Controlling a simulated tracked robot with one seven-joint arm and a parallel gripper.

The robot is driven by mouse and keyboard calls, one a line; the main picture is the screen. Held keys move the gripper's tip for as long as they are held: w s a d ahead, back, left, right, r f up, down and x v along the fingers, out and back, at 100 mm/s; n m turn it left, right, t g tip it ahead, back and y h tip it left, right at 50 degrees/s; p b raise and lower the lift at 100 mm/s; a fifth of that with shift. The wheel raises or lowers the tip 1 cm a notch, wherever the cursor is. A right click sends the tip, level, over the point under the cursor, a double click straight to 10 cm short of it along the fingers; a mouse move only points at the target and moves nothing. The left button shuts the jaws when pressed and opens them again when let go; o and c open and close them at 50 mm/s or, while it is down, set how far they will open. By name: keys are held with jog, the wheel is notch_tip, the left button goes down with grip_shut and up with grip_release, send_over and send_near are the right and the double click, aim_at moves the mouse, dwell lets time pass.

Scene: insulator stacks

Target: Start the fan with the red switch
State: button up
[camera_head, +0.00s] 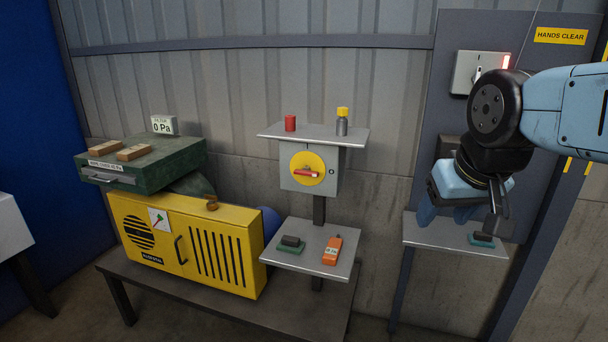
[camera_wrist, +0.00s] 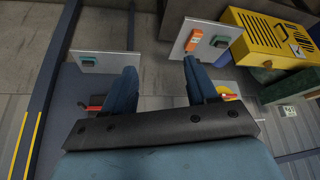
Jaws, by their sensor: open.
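The red switch (camera_head: 306,173) is a red handle lying nearly level on a yellow disc (camera_head: 308,162), on the front of a grey box in the middle. In the wrist view, part of the yellow disc (camera_wrist: 230,97) shows beside the right finger, which hides some of it. The yellow cabinet (camera_head: 188,242) with a round grille and slots stands at left; whether it holds the fan I cannot tell. A display (camera_head: 163,125) reads 0 Pa. My gripper (camera_head: 446,214) is open and empty, pointing down above the right shelf, well right of the switch. It also shows in the wrist view (camera_wrist: 159,72).
A grey lever box (camera_head: 480,72) with a lit red lamp is behind my arm at right. The right shelf (camera_head: 440,240) and lower middle shelf (camera_head: 285,262) carry small green-and-black items; the latter also has an orange device (camera_head: 332,250). A red can (camera_head: 290,123) and yellow-capped bottle (camera_head: 342,122) stand above the switch.

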jog(key=shift+o, duration=0.7)
jog(key=shift+w+f+n, duration=0.25)
jog(key=shift+f+n, duration=0.1)
jog(key=shift+n, duration=0.05)
jog(key=o, duration=0.6)
jog(key=w+f+n+h, duration=0.1)
jog(key=w+d+f+n+g+h, duration=0.1)
jog(key=n, duration=0.1)
jog(key=w+f+n+g+h, duration=0.1)
jog(key=f+n, duration=0.1)
jog(key=shift+w+d, duration=0.2)
jog(key=shift+w, duration=0.1)
jog(key=w+n, duration=0.1)
jog(key=w+f+n+h, duration=0.1)
jog(key=shift+w+f+n+g+h, duration=0.15)
jog(key=shift+w+n+g+h, duration=0.15)
jog(key=shift+w+n, duration=0.1)
jog(key=n+t+h, duration=0.2)
jog(key=n+t, duration=1.2)
jog(key=n, duration=0.9)
send_near(305, 173)
jog(key=x, duration=0.9)
jog(key=shift+w+d, duration=0.1)
jog(key=shift+c, duration=0.3)
jog(key=c, duration=0.9)
